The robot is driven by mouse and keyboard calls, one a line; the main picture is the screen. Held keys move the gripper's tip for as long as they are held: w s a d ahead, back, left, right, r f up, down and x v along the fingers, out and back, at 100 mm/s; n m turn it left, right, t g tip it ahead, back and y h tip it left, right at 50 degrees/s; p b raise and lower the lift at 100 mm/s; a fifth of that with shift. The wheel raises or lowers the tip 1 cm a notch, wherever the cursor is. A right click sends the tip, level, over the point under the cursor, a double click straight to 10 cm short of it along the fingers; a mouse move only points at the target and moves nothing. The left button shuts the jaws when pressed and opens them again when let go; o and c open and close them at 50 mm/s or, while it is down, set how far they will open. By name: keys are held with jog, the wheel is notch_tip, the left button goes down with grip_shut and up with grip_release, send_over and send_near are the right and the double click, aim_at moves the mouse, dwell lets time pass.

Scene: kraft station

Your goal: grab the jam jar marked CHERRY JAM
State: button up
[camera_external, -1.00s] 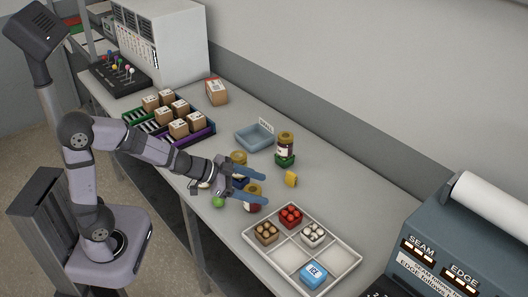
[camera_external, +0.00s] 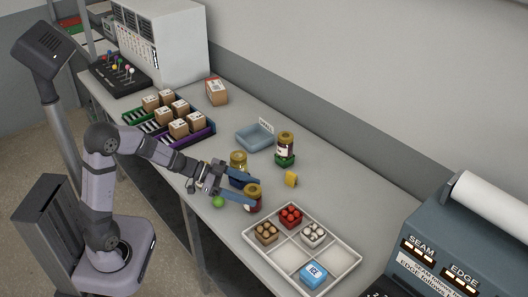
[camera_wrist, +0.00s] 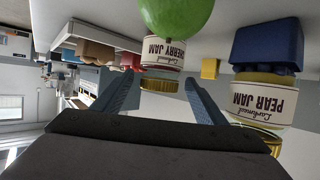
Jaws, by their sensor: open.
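The CHERRY JAM jar (camera_wrist: 162,54) is ahead in the upside-down wrist view, its gold lid between my fingertips (camera_wrist: 160,82). Its label is partly covered by a green ball (camera_wrist: 176,14). In the outside view a dark red jar with a gold lid (camera_external: 252,195) stands on the table at my gripper (camera_external: 254,193); its label is unreadable there. My gripper is open, with a blue finger on either side of that jar; I cannot tell if they touch it. The PEAR JAM jar (camera_wrist: 262,100) stands on a blue block (camera_wrist: 267,46), close beside the fingers.
A third jar (camera_external: 286,144) stands on a green block (camera_external: 285,160). A yellow block (camera_external: 291,180) lies behind the cherry jar. A white divided tray (camera_external: 338,233) is close on the right. A blue-grey bin (camera_external: 247,140) stands farther back.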

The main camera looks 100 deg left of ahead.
jog(key=shift+x, duration=2.65)
jog(key=shift+d, duration=0.1)
jog(key=shift+c, duration=0.6)
jog(key=shift+r, duration=0.1)
jog(key=c, duration=1.3)
jog(key=shift+r, duration=0.1)
notch_tip(320, 180, up, 10)
jog(key=p, duration=0.2)
